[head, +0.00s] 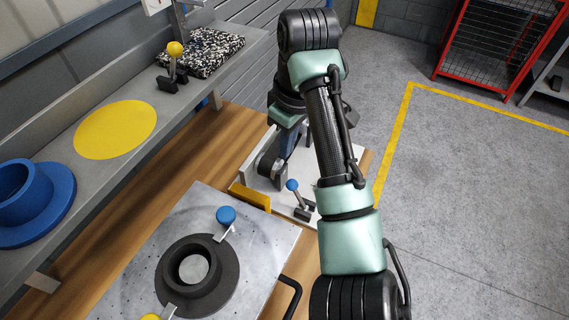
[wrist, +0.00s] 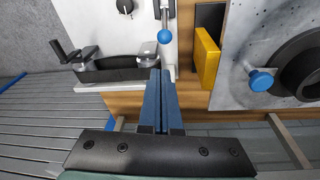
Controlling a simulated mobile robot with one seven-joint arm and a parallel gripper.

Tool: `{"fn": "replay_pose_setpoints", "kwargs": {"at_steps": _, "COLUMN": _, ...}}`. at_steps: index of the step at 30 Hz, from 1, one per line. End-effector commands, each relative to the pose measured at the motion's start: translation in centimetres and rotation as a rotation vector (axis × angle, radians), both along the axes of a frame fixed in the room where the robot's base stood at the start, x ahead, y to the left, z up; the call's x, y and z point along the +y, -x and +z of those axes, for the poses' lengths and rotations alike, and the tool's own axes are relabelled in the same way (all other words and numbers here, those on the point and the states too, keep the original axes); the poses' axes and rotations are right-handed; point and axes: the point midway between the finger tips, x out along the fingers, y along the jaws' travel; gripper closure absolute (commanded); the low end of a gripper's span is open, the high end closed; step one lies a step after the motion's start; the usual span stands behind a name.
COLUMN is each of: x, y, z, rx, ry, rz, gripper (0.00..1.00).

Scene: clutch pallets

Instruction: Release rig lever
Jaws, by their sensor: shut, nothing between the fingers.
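In the head view my forearm and wrist hide part of the board, and the fingertips are hard to make out.
A metal plate (head: 268,243) carries a black flanged ring (head: 226,277) held by clamps, one with a blue knob (head: 226,215). A yellow block (wrist: 207,58) stands between plate and board. The shelf holds a blue flanged part (head: 60,190) and a yellow-knobbed lever (head: 175,48).

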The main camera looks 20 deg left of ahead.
Motion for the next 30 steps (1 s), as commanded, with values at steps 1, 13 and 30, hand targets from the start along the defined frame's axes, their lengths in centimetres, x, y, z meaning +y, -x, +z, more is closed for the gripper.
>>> {"fn": "replay_pose_setpoints", "kwargs": {"at_steps": 1, "x": -0.2, "y": 0.2, "z": -0.1, "rx": 0.015, "ry": 0.011, "rz": 0.006, "gripper": 1.00}}
{"fn": "replay_pose_setpoints", "kwargs": {"at_steps": 13, "x": -0.1, "y": 0.3, "z": -0.9, "rx": 0.019, "ry": 0.011, "rz": 0.007, "gripper": 1.00}}
{"fn": "replay_pose_setpoints", "kwargs": {"at_steps": 30, "x": 0.9, "y": -0.3, "z": -9.3, "rx": 0.020, "ry": 0.013, "rz": 0.006, "gripper": 1.00}}
